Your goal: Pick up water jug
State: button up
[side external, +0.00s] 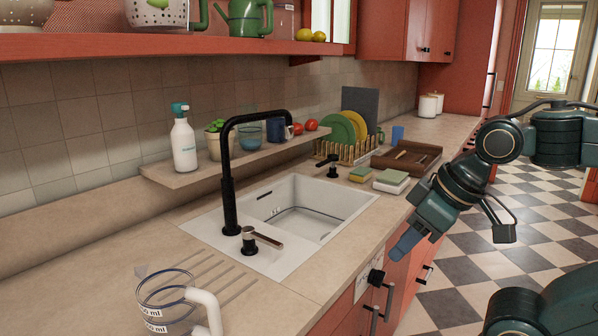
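The water jug (163,308) is a clear vessel with dark rim lines, white labels marked "ml" and a white handle. It stands on the counter at the bottom left of the side external view, and its lower part is cut off by the frame edge. My gripper (404,244) is in front of the counter's front edge, right of the sink and far from the jug. It points down and to the left. Its fingers are seen from the side, so their opening does not show. I see nothing held at the tips.
A white sink (345,208) with a tall black faucet (229,170) lies between gripper and jug. A low shelf (180,178) behind holds a soap bottle (183,142). A wooden tray (407,157) and sponges (391,181) sit beyond the sink.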

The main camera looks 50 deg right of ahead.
jog(key=o, duration=1.4)
jog(key=w+a+r+n+g+y, duration=0.1)
jog(key=w+a+r+n, duration=0.25)
jog(key=w, duration=0.45)
jog(key=w+a+r+n+y, duration=0.1)
jog(key=w+a+r+n, duration=0.2)
jog(key=w+a, duration=0.3)
jog(key=n+g+y, duration=0.2)
jog(key=n+g, duration=0.1)
jog(key=n, duration=0.4)
send_near(170, 274)
jog(key=shift+m, duration=0.25)
jog(key=shift+x, duration=4.3)
